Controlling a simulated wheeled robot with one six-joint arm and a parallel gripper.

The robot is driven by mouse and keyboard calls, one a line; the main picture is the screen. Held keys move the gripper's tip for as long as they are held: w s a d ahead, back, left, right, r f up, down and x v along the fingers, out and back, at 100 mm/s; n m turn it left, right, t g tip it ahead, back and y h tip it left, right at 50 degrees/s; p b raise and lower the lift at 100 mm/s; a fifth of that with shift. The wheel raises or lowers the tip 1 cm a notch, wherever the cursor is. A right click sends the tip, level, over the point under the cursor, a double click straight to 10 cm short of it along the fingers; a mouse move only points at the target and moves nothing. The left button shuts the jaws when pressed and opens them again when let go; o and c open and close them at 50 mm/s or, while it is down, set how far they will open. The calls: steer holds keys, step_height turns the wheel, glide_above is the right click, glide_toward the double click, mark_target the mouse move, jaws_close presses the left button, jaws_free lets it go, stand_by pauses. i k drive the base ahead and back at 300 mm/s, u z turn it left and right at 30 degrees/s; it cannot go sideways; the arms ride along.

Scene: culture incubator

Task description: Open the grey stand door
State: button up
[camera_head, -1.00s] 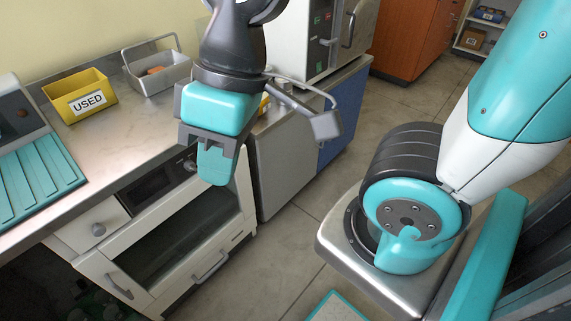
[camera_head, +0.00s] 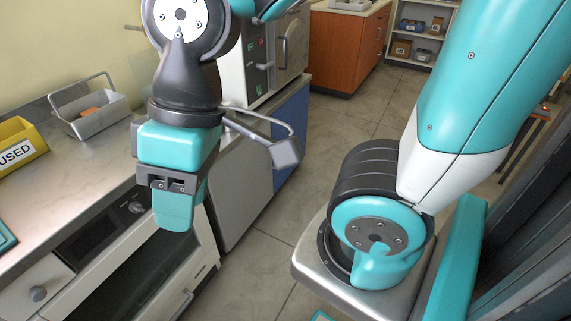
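The grey stand door (camera_head: 237,190) is a flat grey front on the low stand right of the white oven unit. It looks shut, and part of it is hidden behind my gripper and its camera bracket. No handle on it is clear in this view.
A white incubator (camera_head: 262,55) stands on the stand top. A blue panel (camera_head: 290,128) adjoins the grey one on the right. The counter holds a yellow USED bin (camera_head: 18,150) and a grey caddy (camera_head: 92,112). Tiled floor (camera_head: 335,150) is clear right of the stand.

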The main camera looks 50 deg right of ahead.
mark_target(240, 183)
steer(key=z, duration=0.9)
steer(key=k, duration=1.15)
steer(key=z, duration=1.1)
steer(key=i, duration=1.25)
steer(key=u, duration=1.3)
steer(key=i, duration=0.7)
steer(key=u, duration=0.8)
